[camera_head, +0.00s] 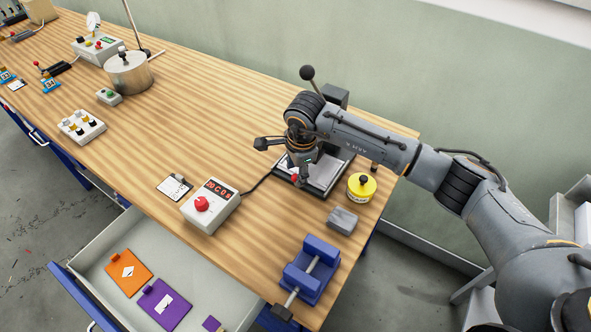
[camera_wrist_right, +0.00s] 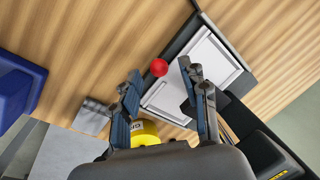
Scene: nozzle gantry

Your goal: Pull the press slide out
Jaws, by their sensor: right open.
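The press (camera_head: 337,97) stands near the far right end of the bench, with a black ball lever on top. Its pale slide plate (camera_head: 325,176) lies in a dark frame at the base and also shows in the right wrist view (camera_wrist_right: 207,62). A red ball knob (camera_wrist_right: 159,67) is at the near edge of the slide. My right gripper (camera_head: 282,160) is over the press base, pointing down. In the right wrist view the gripper (camera_wrist_right: 159,72) is open, with the red knob between its fingertips in the picture. I cannot tell whether they touch it. My left gripper is not in view.
A white control box (camera_head: 210,206) with a red button and cable is to the left. An open drawer (camera_head: 105,247) juts out in front.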

